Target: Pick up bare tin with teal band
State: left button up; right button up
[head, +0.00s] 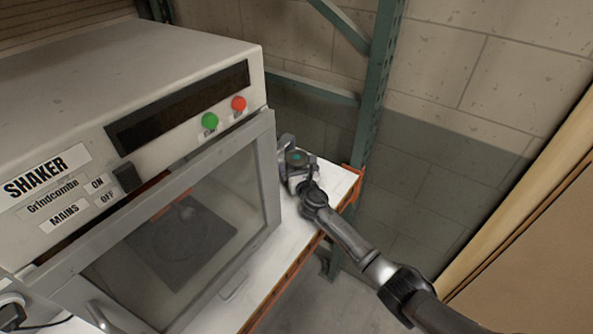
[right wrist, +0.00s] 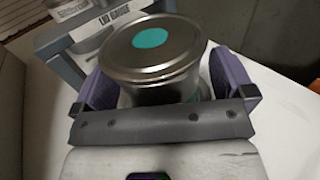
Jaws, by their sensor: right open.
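The bare metal tin (right wrist: 152,58) has a teal dot on its lid and stands upright in the right wrist view. A bit of teal shows low on its right side; the rest of any band is hidden. In the head view the tin (head: 296,158) is small, on the white shelf beyond the shaker. My right gripper (right wrist: 166,80) is open, with a purple-padded finger on each side of the tin. I cannot tell whether the pads touch it. The right gripper (head: 299,176) also shows in the head view. My left gripper is not in view.
A grey lid gauge (right wrist: 62,60) stands close behind the tin. The shaker (head: 160,150), its glass door shut, fills the left of the head view. A green rack post (head: 374,105) and the shelf's orange edge (head: 352,186) are to the right.

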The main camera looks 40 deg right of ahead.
jog(key=shift+c, duration=0.4)
jog(key=c, duration=0.4)
jog(key=shift+r, duration=0.1)
jog(key=c, duration=0.5)
jog(key=shift+c, duration=0.2)
jog(key=shift+r, duration=0.2)
